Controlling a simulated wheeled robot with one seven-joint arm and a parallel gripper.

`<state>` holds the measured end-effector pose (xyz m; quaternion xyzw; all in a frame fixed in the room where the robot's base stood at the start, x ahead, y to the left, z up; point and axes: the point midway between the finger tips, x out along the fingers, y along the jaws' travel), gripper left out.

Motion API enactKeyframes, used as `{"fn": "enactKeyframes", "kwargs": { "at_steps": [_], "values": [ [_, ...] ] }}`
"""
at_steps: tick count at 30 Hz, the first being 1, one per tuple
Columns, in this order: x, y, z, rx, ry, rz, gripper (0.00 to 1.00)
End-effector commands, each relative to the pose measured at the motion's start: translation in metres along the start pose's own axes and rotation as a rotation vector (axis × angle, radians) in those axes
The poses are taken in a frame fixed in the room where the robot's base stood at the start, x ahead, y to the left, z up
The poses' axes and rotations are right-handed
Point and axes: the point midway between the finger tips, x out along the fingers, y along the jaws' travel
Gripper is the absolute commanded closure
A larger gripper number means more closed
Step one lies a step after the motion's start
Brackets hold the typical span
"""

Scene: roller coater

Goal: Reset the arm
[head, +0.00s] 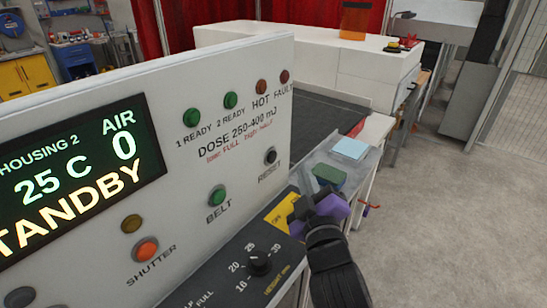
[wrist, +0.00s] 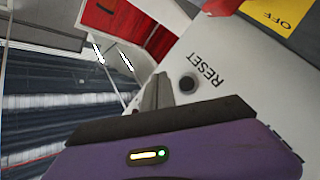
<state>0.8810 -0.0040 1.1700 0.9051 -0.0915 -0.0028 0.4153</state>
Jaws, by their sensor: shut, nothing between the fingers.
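My gripper (head: 318,200), with its purple body, is beside the right end of the white control panel (head: 225,110) in the head view. In the wrist view its grey fingers (wrist: 160,85) are together with nothing between them. The black RESET button (wrist: 187,84) appears just right of the fingers in that view; I cannot tell the gap in depth. In the head view the RESET button (head: 270,155) is up and left of my gripper, uncovered. My arm reaches in from the lower right.
A yellow OFF label (head: 281,213) is left of my gripper. A tray with a pale blue pad (head: 350,148) lies behind. Floor (head: 450,215) is clear at right.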

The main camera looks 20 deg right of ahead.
Motion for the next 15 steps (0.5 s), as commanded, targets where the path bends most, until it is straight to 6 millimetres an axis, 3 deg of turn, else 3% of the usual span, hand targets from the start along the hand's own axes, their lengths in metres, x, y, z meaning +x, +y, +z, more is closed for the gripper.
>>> {"fn": "enactKeyframes", "kwargs": {
  "at_steps": [5,9,11,15],
  "values": [
    [0.000,0.001,-0.003,0.019,0.012,0.005,1.00],
    [-0.005,0.012,-0.031,0.126,0.116,0.027,1.00],
    [-0.019,0.009,-0.037,0.187,0.169,0.015,1.00],
    [-0.054,-0.004,-0.029,0.286,0.227,-0.027,1.00]
  ]
}}
